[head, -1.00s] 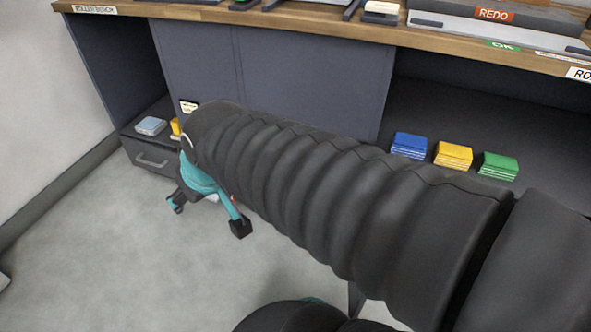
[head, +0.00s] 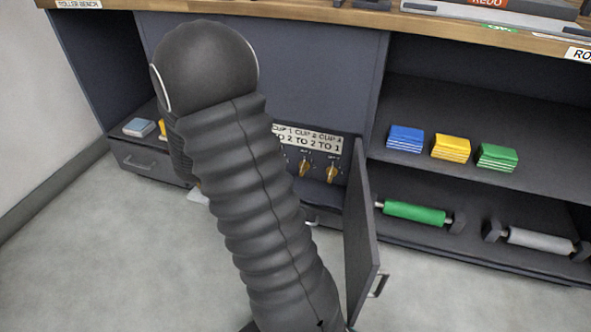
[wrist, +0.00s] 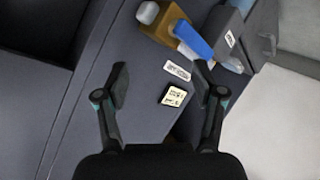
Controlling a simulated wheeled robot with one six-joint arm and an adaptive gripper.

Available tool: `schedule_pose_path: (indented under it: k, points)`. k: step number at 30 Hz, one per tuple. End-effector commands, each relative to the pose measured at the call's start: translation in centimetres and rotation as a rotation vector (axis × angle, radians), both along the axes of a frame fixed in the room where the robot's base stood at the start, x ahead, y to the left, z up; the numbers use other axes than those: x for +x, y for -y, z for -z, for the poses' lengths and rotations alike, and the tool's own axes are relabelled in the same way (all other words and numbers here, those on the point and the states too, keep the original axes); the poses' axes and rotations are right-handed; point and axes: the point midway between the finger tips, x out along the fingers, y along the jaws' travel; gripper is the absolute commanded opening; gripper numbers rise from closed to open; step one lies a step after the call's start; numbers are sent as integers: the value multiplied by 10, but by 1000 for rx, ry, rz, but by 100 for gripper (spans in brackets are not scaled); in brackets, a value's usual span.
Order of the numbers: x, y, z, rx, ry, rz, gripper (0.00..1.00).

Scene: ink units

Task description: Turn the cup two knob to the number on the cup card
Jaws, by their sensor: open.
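A card strip (head: 308,137) on the cabinet's inner panel reads roughly "CUP 1 CUP 2 CUP", with "TO 2 TO 2 TO 1" below; its left end is behind my arm. Below it are a brass knob (head: 304,168) and another brass knob (head: 331,174); a further one is mostly hidden by my arm. The small labels over the knobs are too blurred to read. My gripper (wrist: 161,84) is open and empty in the wrist view, facing a dark cabinet surface with a small black-and-white card (wrist: 174,96). My arm hides the gripper in the head view.
An open cabinet door (head: 362,245) stands right of the knobs. Shelves hold blue (head: 405,138), yellow (head: 451,147) and green (head: 497,157) stacks, a green roller (head: 414,212) and a grey roller (head: 541,241). Brown (wrist: 166,22) and blue (wrist: 193,41) things sit near my gripper.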

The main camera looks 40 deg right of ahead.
Motion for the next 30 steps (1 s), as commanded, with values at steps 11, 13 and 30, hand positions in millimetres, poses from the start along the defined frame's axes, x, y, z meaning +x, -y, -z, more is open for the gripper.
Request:
schedule_pose_path:
  k: [11, 13, 30]
  points:
    - [-51, 103, 139, -465, -285, 323, 69]
    - [-68, 115, 159, -551, -360, 378, 69]
    - [-127, 154, 208, -820, -628, 536, 69]
